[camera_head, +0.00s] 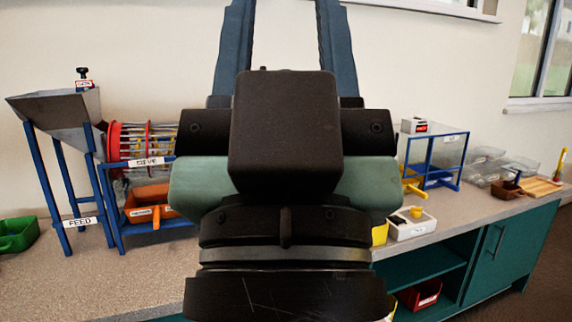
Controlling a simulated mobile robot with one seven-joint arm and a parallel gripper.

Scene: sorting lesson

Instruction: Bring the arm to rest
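My gripper (286,8) fills the middle of the head camera view, close to the camera. Its two blue-grey fingers point up and stand apart, with only bare wall showing between them. The finger ends reach the top edge of the picture, and the very tips may be cut off. Nothing shows between the fingers. The gripper's dark body and wrist hide the middle of the bench behind them.
A speckled bench (60,277) with teal cabinets (500,255) runs behind. On it stand a grey hopper (62,112) on blue legs, a red-ended drum sieve (114,142), an orange bin (148,197), a green bin (17,234), a blue frame (436,160), clear trays and a wooden board (535,187).

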